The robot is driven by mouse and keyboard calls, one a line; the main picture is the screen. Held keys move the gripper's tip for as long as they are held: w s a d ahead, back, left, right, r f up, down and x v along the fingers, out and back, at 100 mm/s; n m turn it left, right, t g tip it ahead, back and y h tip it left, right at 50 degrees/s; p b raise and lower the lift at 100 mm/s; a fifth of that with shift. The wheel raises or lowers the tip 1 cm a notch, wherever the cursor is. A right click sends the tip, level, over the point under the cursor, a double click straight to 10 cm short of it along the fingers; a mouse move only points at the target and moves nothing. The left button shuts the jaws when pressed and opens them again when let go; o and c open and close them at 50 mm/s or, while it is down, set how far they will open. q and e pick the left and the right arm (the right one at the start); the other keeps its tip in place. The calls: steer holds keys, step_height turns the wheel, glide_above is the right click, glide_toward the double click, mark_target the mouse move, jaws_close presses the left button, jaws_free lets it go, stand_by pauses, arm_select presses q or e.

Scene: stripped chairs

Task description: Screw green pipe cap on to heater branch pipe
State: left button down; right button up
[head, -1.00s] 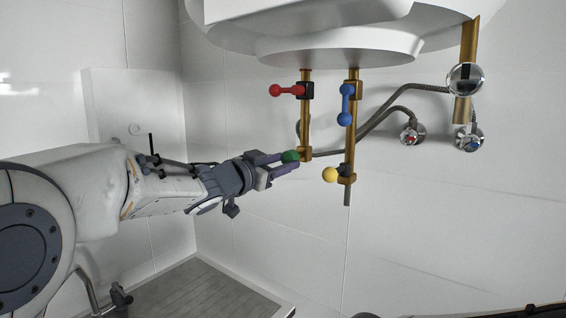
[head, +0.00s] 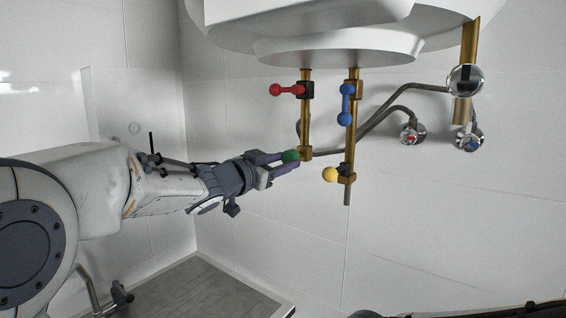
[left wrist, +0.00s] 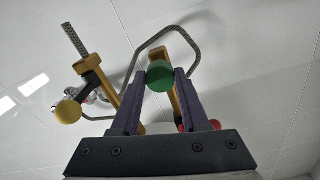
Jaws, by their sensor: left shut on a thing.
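The green pipe cap (head: 290,156) is between the purple fingers of my left gripper (head: 284,160), at the lower end of the left brass pipe (head: 305,128). In the left wrist view the green cap (left wrist: 160,76) sits between both fingertips, with the brass pipe (left wrist: 186,90) behind it. My left gripper is shut on the cap. The cap appears to be at the side branch of the pipe; whether it touches or is threaded on is hidden. My right gripper is not in view.
The left pipe has a red-handled valve (head: 287,90). The right brass pipe (head: 351,140) carries a blue handle (head: 346,104) and a yellow knob (head: 330,175). Grey hoses run behind to wall valves (head: 412,134). The white heater (head: 310,45) is above; space below is clear.

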arm_select(q)
steer(key=shift+w+d, duration=0.1)
steer(key=shift+p+x, duration=0.35)
steer(key=shift+x, duration=0.75)
steer(key=shift+c, duration=1.6)
jaws_free()
